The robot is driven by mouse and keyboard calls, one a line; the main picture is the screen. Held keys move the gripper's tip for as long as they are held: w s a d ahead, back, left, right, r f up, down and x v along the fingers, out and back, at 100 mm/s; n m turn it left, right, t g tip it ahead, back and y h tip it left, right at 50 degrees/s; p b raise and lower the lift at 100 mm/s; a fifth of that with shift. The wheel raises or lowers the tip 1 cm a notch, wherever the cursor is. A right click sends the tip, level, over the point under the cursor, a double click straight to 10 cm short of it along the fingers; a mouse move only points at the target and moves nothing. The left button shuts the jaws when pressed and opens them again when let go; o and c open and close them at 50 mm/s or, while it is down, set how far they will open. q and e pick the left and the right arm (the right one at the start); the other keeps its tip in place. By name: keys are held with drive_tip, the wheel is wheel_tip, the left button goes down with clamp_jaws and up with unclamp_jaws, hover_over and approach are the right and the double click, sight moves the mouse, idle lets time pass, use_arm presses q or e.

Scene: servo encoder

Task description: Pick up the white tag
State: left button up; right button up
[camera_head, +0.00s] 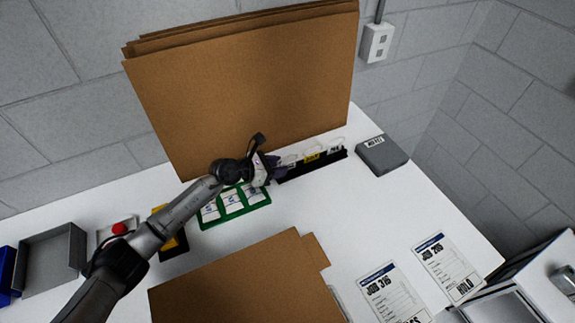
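A low black rack (313,165) stands on the white table in front of the upright cardboard. It holds small tags: a white tag (336,147) at the right, a yellow tag (312,155) in the middle, and another whitish tag (289,161) towards the left. My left gripper (268,168) is at the rack's left end, close to the left whitish tag. A dark purplish piece shows by its fingertips; I cannot tell what it is. The fingers are too small and covered to show whether they are open or touching anything. My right gripper is not in view.
A grey box (381,155) stands right of the rack. Cardboard sheets (240,90) lean behind, and more cardboard (240,285) lies in front. Job sheets (447,268) lie at the right. The table centre-right is clear.

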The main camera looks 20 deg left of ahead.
use_arm(q)
clamp_jaws()
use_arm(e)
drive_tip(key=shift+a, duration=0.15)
